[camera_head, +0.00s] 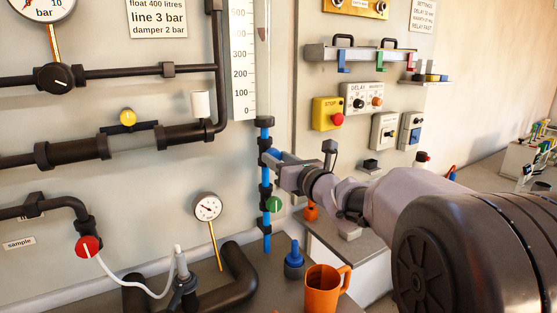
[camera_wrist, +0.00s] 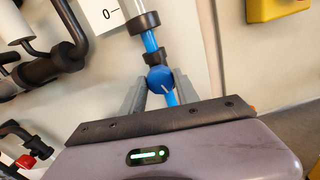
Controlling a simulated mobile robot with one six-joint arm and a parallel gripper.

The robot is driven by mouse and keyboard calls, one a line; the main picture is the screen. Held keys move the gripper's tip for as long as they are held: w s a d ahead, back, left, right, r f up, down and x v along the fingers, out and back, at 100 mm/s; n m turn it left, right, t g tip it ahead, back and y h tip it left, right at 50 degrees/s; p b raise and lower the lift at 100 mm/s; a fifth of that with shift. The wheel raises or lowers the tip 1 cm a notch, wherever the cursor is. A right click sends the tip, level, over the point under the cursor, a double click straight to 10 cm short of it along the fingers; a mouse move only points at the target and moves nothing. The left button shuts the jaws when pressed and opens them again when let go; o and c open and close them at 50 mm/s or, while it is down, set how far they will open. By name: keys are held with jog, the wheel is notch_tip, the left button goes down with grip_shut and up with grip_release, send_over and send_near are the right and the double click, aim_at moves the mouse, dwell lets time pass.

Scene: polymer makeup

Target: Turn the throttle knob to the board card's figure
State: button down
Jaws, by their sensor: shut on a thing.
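My gripper (camera_wrist: 158,84) is shut on a round blue knob (camera_wrist: 158,78) with a white pointer line, below the clear tube in the wrist view. The fingers sit on both sides of the knob. In the head view my gripper (camera_head: 268,160) is at the blue pipe under the gauge tube (camera_head: 262,70), and the knob is mostly hidden. The board card (camera_head: 158,17) reads "float 400 litres, line 3 bar, damper 2 bar". A white scale (camera_head: 241,70) stands beside the tube. A small dark float (camera_head: 262,34) shows in the tube, roughly near 400; the exact reading is unclear.
A black knob (camera_head: 56,78) and a yellow valve (camera_head: 128,117) are on the left pipes. A small dial (camera_head: 208,207) stands lower left of my gripper. An orange jug (camera_head: 325,288) and blue-topped bottle (camera_head: 294,262) stand below. A red stop button (camera_head: 337,120) is at right.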

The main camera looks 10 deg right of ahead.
dwell(0.4)
jog(key=c, duration=0.9)
grip_release()
jog(key=p+v, duration=0.2)
jog(key=v, duration=1.5)
jog(key=shift+s+p, duration=0.2)
jog(key=shift+p, duration=0.15)
